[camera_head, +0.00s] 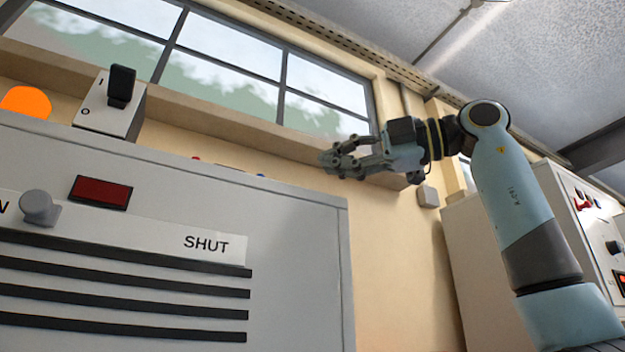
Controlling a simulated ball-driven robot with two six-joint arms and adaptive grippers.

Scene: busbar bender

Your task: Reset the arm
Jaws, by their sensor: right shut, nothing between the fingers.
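My right arm (510,205) rises from the lower right and bends at its upper joint, with the forearm reaching left. My right gripper (332,160) is at the end of it, near the middle of the picture, pointing left. Its fingers are shut and hold nothing. It appears in front of the window ledge, above the top right corner of the grey cabinet, and touches nothing that I can see. My left gripper is not in view.
The grey cabinet (290,260) fills the lower left, with a grey knob (40,208), a dark red display (101,192) and a "SHUT" label. A black-lever switch box (112,105) and orange lamp (26,101) stand above. Another cabinet (480,255) stands at right.

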